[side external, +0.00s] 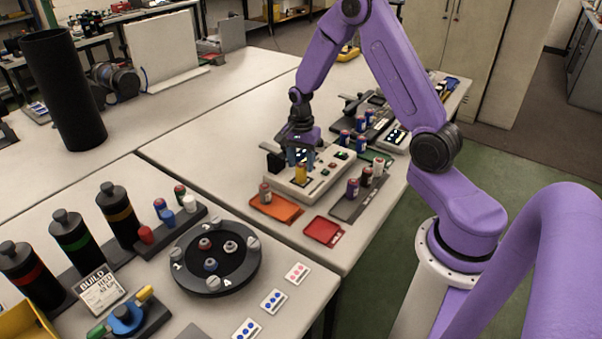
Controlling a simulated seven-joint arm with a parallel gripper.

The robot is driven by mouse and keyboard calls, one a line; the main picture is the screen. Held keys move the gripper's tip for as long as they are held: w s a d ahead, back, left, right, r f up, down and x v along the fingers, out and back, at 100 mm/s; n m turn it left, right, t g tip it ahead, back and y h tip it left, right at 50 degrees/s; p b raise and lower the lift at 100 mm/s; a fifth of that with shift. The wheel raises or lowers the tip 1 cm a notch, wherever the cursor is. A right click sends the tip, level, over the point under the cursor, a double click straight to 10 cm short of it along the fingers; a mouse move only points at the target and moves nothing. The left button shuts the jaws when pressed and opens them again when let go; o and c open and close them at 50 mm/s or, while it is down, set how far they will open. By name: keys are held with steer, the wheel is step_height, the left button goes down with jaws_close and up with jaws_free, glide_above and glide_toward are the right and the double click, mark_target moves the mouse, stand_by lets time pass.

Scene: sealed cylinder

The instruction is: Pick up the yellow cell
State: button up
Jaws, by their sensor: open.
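The yellow cell (301,173) stands upright at the front left part of a white device box (326,180) on the table. My gripper (300,158) is directly above the yellow cell, pointing down, with its fingers around or just over the cell's top. It is open. I cannot tell whether either finger touches the cell, and the cell's upper end is partly hidden by the fingers.
An orange tray (286,212) with a cell in it and a red tray (322,232) lie in front of the box. A dark rack (345,209) with several cells stands to the right. A round black holder (228,277) is at the lower left. Table between is partly clear.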

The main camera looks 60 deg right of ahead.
steer(key=shift+f, duration=1)
jaws_close()
